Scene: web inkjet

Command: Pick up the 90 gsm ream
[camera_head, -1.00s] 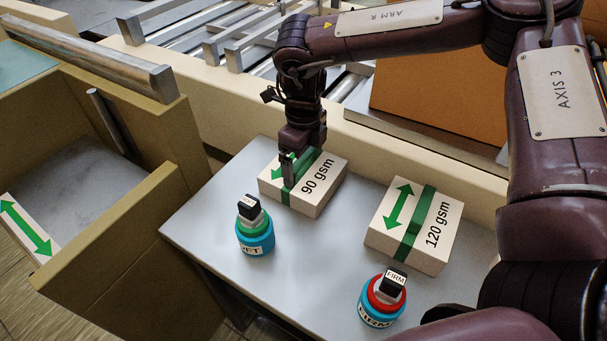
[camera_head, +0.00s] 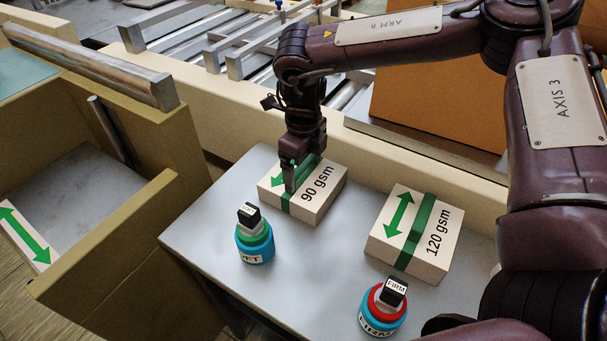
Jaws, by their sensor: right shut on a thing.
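The 90 gsm ream (camera_head: 318,200) is a white block with a green band and a green arrow. It is on the grey table (camera_head: 215,215), near its far edge. My right gripper (camera_head: 291,182) points down at the ream's left part and is shut on the 90 gsm ream at the green band. One finger shows against the near face; the far finger is hidden. Whether the ream is clear of the table I cannot tell. My left gripper is not in view.
A 120 gsm ream (camera_head: 425,262) lies to the right. A blue-green knobbed piece (camera_head: 254,245) and a blue-red one labelled FIRM (camera_head: 381,315) stand nearer. A tan-walled bin (camera_head: 110,240) with another arrowed block (camera_head: 25,238) is at left. Metal rails (camera_head: 205,45) lie behind.

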